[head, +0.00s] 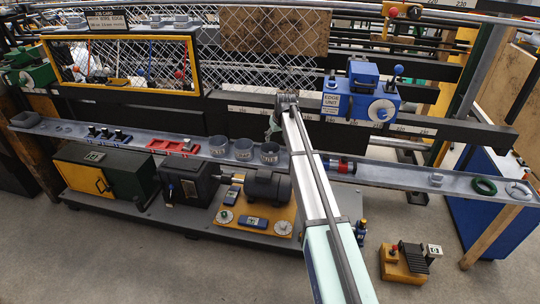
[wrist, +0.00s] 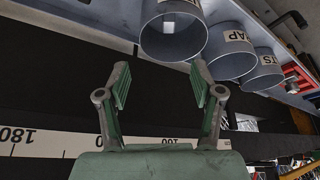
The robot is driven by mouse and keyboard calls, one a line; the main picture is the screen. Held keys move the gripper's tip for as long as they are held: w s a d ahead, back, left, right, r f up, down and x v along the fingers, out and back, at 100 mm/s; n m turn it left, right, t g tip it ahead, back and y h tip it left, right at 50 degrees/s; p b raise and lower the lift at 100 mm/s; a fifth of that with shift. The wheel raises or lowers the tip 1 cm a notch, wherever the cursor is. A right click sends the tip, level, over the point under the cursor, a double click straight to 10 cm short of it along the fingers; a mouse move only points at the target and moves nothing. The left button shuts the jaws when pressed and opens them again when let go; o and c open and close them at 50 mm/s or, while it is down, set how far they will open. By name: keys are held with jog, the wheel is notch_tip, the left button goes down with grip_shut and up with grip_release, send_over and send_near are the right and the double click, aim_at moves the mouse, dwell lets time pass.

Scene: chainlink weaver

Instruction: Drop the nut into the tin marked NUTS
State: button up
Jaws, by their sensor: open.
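My gripper (wrist: 158,82) is open in the wrist view, with nothing between its fingers. In the head view my gripper (head: 273,130) is small, at the far end of my arm, just right of three grey tins. The tin with a label ending in "TS" (wrist: 262,75) is at the right of the wrist view; its first letters are hidden. In the head view it appears as the leftmost tin (head: 219,147). The middle tin (wrist: 230,52) has a label ending in "AP". The third tin (wrist: 172,35) is beyond my fingertips. I cannot make out the nut for certain.
The tins stand on a long grey shelf (head: 330,168). A red tray (head: 172,147) is left of them. Small grey pieces (head: 437,179) and a green ring (head: 484,186) lie on the shelf's right part. A blue edge unit (head: 362,98) stands behind.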

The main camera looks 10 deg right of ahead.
jog(key=v, duration=0.7)
jog(key=shift+r, duration=0.25)
jog(key=shift+s, duration=0.1)
jog(key=s+f+m+g, duration=0.2)
jog(key=s+f+g, duration=0.3)
jog(key=s+f, duration=2.95)
jog(key=s+f+g, duration=0.2)
jog(key=s+f, duration=0.2)
jog(key=s, duration=0.8)
jog(key=s+f+g, duration=0.2)
jog(key=s+f, duration=0.3)
jog(key=s, duration=0.8)
jog(key=s+a+f+g+h, duration=0.1)
jog(key=s+f, duration=0.4)
jog(key=s, duration=0.7)
jog(key=shift+s+g, duration=0.4)
jog(key=shift+g, duration=0.2)
